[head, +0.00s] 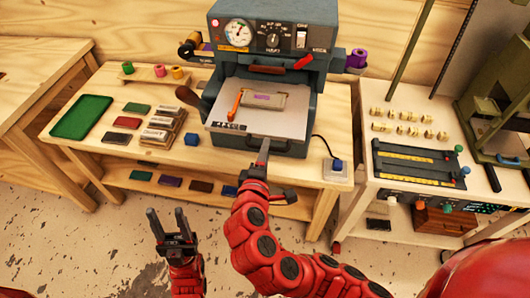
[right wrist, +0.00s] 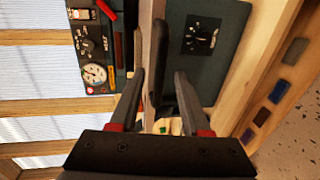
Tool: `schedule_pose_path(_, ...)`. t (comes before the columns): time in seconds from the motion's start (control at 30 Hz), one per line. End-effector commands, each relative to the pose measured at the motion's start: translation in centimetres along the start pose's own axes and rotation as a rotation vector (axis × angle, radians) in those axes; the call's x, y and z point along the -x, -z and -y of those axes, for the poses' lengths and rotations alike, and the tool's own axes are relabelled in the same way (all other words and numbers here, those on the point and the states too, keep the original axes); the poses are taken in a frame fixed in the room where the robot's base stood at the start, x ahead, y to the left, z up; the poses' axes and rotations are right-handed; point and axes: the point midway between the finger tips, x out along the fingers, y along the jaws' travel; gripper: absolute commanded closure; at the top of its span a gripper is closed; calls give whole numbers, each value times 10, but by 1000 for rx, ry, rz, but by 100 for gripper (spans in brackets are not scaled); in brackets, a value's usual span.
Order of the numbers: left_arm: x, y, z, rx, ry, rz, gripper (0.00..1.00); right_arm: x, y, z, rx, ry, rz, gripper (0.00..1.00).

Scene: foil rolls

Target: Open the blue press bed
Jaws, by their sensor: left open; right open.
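The blue-grey press (head: 272,75) stands on the wooden bench. Its flat light bed (head: 285,122) sticks out at the front, holding a small metal block with a purple strip (head: 262,97) and an orange-handled part (head: 235,103). My right gripper (head: 264,150) is open at the bed's front edge. In the right wrist view, its fingers (right wrist: 158,73) stand either side of the edge-on bed and a dark handle-like part (right wrist: 168,60); I cannot tell whether they touch. My left gripper (head: 171,222) is open and empty, low in front of the bench.
A green tray (head: 82,117), colored blocks (head: 129,122) and foil rolls (head: 159,70) lie left of the press. A grey switch box (head: 335,170) sits at the bench's right corner. A white cart (head: 370,165) with small brass pieces stands right. Open floor lies in front.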

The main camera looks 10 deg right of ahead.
Motion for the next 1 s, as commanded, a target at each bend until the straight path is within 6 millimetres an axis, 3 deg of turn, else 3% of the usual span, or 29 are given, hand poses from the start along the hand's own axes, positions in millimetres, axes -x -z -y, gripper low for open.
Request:
schedule_pose_path(0.17, 0, 0, 0, 0, 0, 0, 50, 6, 1, 0, 1, 0, -1, 53)
schedule_pose_path(0.3, -2, 0, 0, 0, 0, 0, 50, 28, 2, 0, 2, -1, -6, 53)
schedule_pose_path(0.47, -31, 5, 2, 0, 0, 0, 50, 63, 2, -7, 7, 1, -8, 53)
schedule_pose_path(0.53, -23, 4, 1, 0, 0, 0, 50, 73, 4, 0, -4, 3, -10, 53)
schedule_pose_path(1.0, -12, 2, 1, 0, 0, 0, 50, 151, 2, 4, 1, 3, -8, 53)
